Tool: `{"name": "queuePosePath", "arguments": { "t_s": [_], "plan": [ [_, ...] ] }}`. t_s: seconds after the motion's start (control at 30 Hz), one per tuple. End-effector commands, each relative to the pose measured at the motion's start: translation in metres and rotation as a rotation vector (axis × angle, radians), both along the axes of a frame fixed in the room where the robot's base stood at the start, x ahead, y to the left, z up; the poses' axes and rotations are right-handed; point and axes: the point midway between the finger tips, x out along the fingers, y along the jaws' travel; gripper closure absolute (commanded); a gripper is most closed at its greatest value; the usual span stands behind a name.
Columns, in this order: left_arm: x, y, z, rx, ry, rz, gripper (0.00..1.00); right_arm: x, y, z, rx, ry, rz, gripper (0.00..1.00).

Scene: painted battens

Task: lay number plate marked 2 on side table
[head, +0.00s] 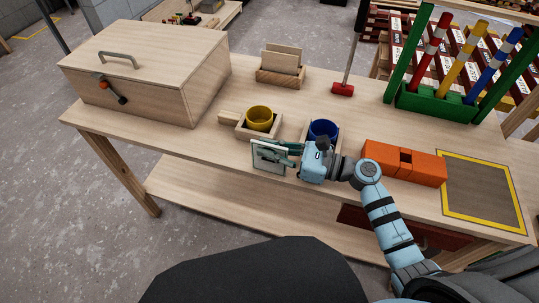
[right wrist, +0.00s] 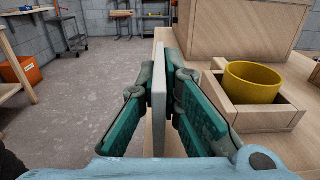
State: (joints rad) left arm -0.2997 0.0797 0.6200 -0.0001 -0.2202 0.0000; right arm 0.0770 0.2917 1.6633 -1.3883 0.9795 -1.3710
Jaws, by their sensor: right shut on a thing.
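My right gripper (head: 270,152) is shut on a thin pale grey plate (head: 267,167). The plate is upright near the front edge of the workbench, beside the yellow cup's holder. In the right wrist view the plate (right wrist: 159,95) shows edge-on between the green fingers of the gripper (right wrist: 162,75). I cannot read a number on it; the fingers cover part of its face. Whether it touches the bench is unclear. I cannot tell which surface is the side table. My left gripper is not in view.
The workbench (head: 215,150) carries a wooden chest (head: 150,70), a yellow cup (head: 259,119), a blue cup (head: 323,130), orange blocks (head: 403,163) and a yellow-bordered mat (head: 483,190). A green rack (head: 435,103) holds painted battens. Another wooden table (right wrist: 22,65) stands across open floor.

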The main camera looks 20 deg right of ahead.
Motion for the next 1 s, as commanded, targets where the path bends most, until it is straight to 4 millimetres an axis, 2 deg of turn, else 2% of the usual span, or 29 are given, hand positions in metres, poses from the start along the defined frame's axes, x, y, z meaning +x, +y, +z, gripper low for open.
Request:
{"name": "queuePosePath", "arguments": {
  "t_s": [0.13,0.27,0.37,0.6,0.7,0.83,1.0],
  "plan": [
    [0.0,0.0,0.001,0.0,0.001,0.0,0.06,0.0,0.0,0.004,-0.001,-0.001,0.0,1.0],
    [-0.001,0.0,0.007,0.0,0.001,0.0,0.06,0.0,0.0,0.02,-0.001,-0.003,0.0,1.0],
    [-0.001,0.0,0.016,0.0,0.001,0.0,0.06,0.0,0.0,0.045,-0.002,-0.006,0.001,1.0],
    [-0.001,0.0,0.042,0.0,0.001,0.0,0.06,0.0,0.0,0.138,-0.004,-0.009,0.0,1.0],
    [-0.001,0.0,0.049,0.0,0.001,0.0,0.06,0.0,0.0,0.169,-0.003,-0.009,0.001,1.0],
    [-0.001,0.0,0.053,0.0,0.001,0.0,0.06,0.0,0.0,0.193,-0.002,-0.005,0.0,1.0],
    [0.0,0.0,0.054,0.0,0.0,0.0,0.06,0.0,0.0,0.201,-0.001,-0.001,0.0,1.0]
  ]
}}
